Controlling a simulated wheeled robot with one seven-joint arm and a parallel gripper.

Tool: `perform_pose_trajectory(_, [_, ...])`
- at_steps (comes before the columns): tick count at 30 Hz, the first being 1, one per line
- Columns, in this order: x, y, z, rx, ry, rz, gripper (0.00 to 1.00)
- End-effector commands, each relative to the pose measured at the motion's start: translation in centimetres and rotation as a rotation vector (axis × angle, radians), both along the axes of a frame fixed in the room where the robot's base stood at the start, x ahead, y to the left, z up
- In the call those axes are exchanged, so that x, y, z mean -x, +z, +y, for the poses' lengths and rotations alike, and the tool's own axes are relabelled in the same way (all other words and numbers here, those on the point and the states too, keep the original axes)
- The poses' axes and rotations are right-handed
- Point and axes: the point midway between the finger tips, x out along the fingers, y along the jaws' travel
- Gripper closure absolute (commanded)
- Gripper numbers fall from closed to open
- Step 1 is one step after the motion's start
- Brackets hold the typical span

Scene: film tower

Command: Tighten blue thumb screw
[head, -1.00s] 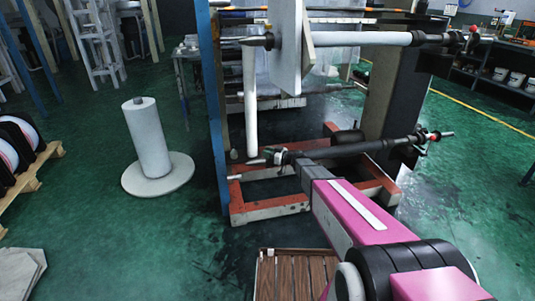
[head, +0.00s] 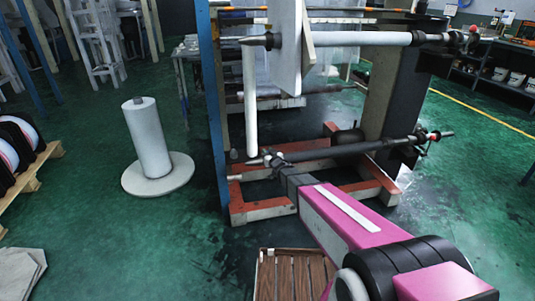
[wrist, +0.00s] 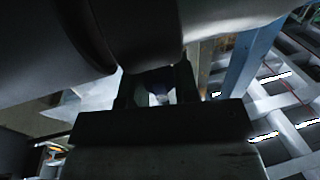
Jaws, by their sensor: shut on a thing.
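My gripper (head: 271,158) is at the left end of the lower dark shaft (head: 345,150) in the head view. In the wrist view my gripper (wrist: 158,88) points up under a large dark round part, with its two fingers close together. A small, dim bluish piece between the fingers (wrist: 160,97) appears to be the blue thumb screw. The fingers are shut on it and hide most of it. How far the screw is turned in cannot be seen.
A blue post (head: 213,110) stands left of my gripper. A red and grey base frame (head: 270,210) lies below. A white roll (head: 149,140) stands on the open green floor.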

Motion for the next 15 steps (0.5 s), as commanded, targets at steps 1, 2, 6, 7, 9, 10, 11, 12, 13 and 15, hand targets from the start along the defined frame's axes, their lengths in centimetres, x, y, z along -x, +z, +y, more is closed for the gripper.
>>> perform_pose_trajectory(1, [0.13,-0.03,0.07,-0.001,-0.022,0.003,0.95])
perform_pose_trajectory(2, [0.13,-0.02,0.09,-0.001,-0.036,0.003,0.95])
perform_pose_trajectory(6, [0.11,-0.04,0.11,-0.001,-0.102,0.003,0.95])
perform_pose_trajectory(7, [0.11,-0.04,0.10,-0.001,-0.116,0.003,0.95])
perform_pose_trajectory(9, [0.10,-0.03,0.11,0.000,-0.149,0.001,0.95])
perform_pose_trajectory(10, [0.09,-0.03,0.12,0.000,-0.163,0.001,0.95])
perform_pose_trajectory(11, [0.10,-0.03,0.14,-0.001,-0.178,0.002,0.95])
perform_pose_trajectory(12, [0.10,-0.03,0.16,0.000,-0.196,0.001,0.95])
perform_pose_trajectory(13, [0.09,-0.03,0.17,-0.001,-0.211,0.002,0.95])
perform_pose_trajectory(15, [0.07,-0.03,0.14,-0.002,-0.244,0.001,0.95])
